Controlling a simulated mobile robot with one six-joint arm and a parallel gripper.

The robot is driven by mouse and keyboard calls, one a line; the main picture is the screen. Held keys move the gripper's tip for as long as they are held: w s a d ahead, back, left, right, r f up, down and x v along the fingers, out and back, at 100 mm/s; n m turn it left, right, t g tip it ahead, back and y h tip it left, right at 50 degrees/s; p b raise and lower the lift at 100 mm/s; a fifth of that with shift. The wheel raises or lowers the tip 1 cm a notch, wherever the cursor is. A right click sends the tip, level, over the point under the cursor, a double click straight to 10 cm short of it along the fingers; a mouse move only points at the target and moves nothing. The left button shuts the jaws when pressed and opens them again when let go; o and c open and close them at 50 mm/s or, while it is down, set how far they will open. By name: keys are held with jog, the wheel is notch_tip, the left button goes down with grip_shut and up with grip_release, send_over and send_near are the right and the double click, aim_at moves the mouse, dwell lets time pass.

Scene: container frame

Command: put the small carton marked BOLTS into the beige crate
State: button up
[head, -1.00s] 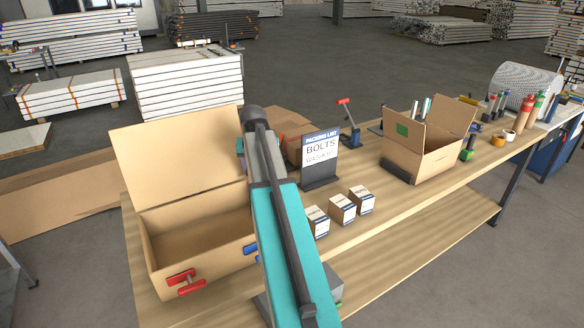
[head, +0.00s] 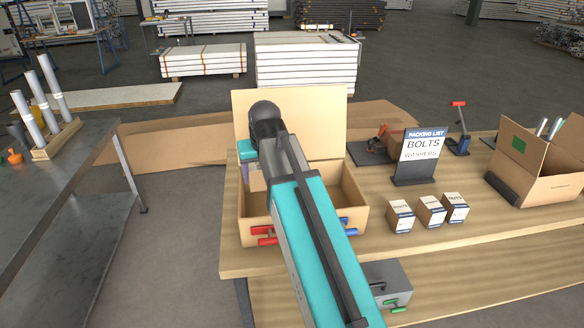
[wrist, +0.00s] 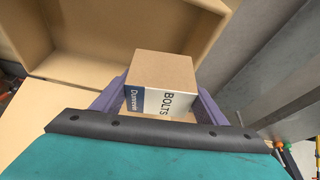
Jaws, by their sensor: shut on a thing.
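My gripper (wrist: 162,105) is shut on the small carton marked BOLTS (wrist: 160,72), seen between its purple fingers in the wrist view. In the head view the carton (head: 257,181) shows partly beside my arm, held up in front of the raised lid, over the left part of the crate as seen here. The beige crate (head: 350,196) stands on the wooden table, lid up at the back, red and blue latches in front. My arm hides its middle. The crate's inside (wrist: 85,50) shows behind and left of the carton in the wrist view.
Three small cartons (head: 431,211) stand right of the crate, before a packing list sign (head: 419,157). An open cardboard box (head: 541,165) is at far right. A grey metal table (head: 75,180) with white tubes stands at left, across a floor gap.

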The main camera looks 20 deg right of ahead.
jog(key=shift+n, duration=0.6)
jog(key=a, duration=0.1)
jog(key=s+a, duration=0.1)
jog(key=a, duration=0.3)
jog(key=shift+s+a+r, duration=0.1)
jog(key=shift+s+r, duration=0.05)
jog(key=shift+s, duration=0.25)
jog(key=shift+d, duration=0.2)
